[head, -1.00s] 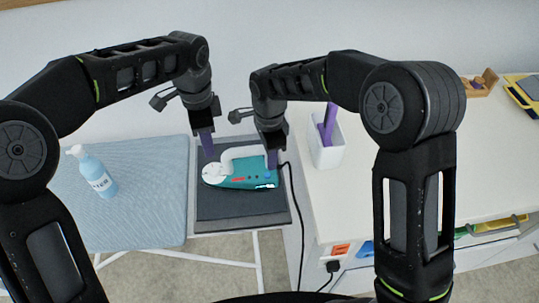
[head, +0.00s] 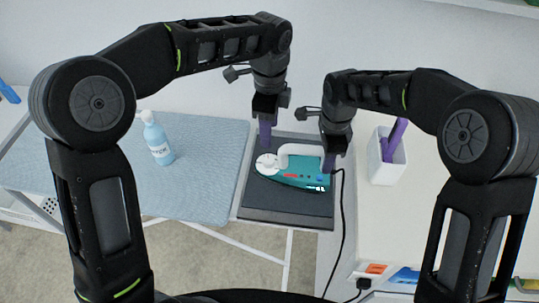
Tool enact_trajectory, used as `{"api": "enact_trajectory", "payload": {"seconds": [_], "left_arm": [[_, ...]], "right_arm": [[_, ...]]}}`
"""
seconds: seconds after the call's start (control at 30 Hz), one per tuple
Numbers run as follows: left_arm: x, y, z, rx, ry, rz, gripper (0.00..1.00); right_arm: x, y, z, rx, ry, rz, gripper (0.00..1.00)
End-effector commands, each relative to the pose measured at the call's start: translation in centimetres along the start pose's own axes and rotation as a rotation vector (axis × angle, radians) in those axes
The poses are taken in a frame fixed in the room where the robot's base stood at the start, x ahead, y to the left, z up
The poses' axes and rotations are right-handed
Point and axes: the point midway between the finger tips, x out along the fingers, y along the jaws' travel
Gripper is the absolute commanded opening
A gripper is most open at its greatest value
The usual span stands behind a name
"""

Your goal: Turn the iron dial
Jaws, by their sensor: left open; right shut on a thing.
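The iron (head: 290,178) is teal with a white handle (head: 300,150) and lies on a dark grey rest. A round white dial (head: 267,163) shows at its left end. My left gripper (head: 265,143) is open, its purple fingers just above the dial in the picture; I cannot tell whether they touch it. My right gripper (head: 329,166) is shut on the right end of the iron, by the handle; its fingers hide the exact spot held.
The grey rest (head: 285,205) adjoins a blue ironing board (head: 200,185) with a blue spray bottle (head: 157,140). A black cord (head: 341,215) runs down at the right. A white cup (head: 386,160) with a purple item stands on the white counter (head: 385,215).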

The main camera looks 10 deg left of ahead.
Motion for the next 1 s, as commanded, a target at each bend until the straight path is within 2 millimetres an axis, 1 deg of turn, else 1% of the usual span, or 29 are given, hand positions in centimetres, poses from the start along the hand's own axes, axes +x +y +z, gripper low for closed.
{"api": "enact_trajectory", "payload": {"seconds": [0.17, 0.5, 0.6, 0.77, 1.0], "left_arm": [[2.5, 0.1, 0.1, -0.002, -0.001, 0.006, 0.52], [8.9, 0.1, 0.0, -0.001, -0.001, 0.005, 0.52], [10.2, 0.1, 0.1, -0.002, -0.001, 0.004, 0.52], [11.2, 0.1, 0.0, -0.001, -0.001, 0.003, 0.52], [11.3, 0.1, 0.0, -0.001, 0.000, 0.001, 0.52]], "right_arm": [[-0.1, -0.1, -0.2, 0.001, 0.003, -0.004, 0.00], [-0.1, -0.1, -0.2, 0.001, 0.003, -0.005, 0.00], [-0.1, -0.1, -0.2, 0.001, 0.003, -0.005, 0.00], [-0.1, -0.1, -0.2, 0.001, 0.003, -0.005, 0.00], [-0.1, -0.1, -0.2, 0.001, 0.003, -0.005, 0.00]]}}
